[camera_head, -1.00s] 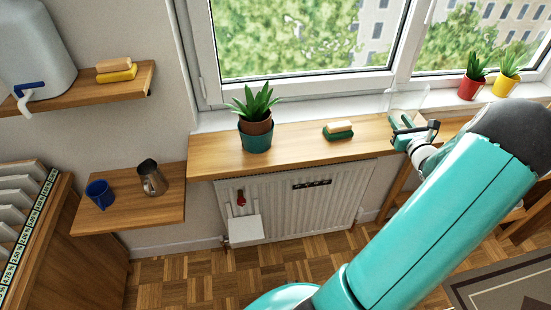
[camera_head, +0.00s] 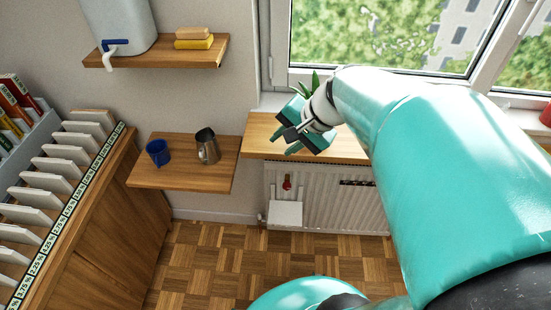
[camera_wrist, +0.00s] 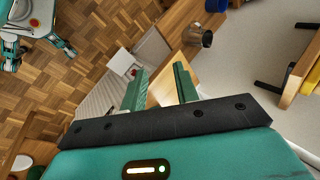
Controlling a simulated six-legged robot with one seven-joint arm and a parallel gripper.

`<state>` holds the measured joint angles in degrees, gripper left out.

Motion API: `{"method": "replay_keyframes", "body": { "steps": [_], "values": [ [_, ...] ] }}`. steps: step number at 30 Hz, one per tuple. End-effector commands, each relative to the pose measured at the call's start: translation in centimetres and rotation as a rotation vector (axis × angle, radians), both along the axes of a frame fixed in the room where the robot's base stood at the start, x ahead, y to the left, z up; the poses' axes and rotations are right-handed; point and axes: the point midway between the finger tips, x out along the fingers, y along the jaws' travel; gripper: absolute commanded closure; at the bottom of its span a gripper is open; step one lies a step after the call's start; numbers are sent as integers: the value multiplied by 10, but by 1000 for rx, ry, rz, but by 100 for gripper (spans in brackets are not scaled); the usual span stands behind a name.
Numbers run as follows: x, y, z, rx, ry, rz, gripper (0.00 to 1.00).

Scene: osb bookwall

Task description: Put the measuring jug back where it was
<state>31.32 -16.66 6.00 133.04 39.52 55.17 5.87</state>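My gripper (camera_head: 290,145) is over the left part of the wooden sill, in front of the potted plant. In the wrist view its two green fingers (camera_wrist: 161,85) are apart, with nothing between them.
A blue mug (camera_head: 158,152) stands left of the steel jug. Above hangs a shelf with a water container (camera_head: 125,25) and sponges (camera_head: 194,40). Plant leaves (camera_head: 312,82) show behind my gripper. A radiator (camera_head: 335,205) is below the wooden sill (camera_head: 262,140). My arm covers the sill's right part.

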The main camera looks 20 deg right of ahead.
Motion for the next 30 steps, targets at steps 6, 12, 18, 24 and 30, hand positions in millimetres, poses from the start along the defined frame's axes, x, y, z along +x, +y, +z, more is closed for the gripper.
{"method": "replay_keyframes", "body": {
  "steps": [6, 12, 18, 24, 30],
  "values": [
    [-59, 46, 16, -397, -78, 410, 70],
    [-91, 55, 28, -668, -174, 659, 70],
    [-98, 54, 31, -748, -202, 726, 70],
    [-97, 54, 31, -746, -200, 724, 70],
    [-97, 54, 31, -745, -200, 722, 70]
  ]
}}
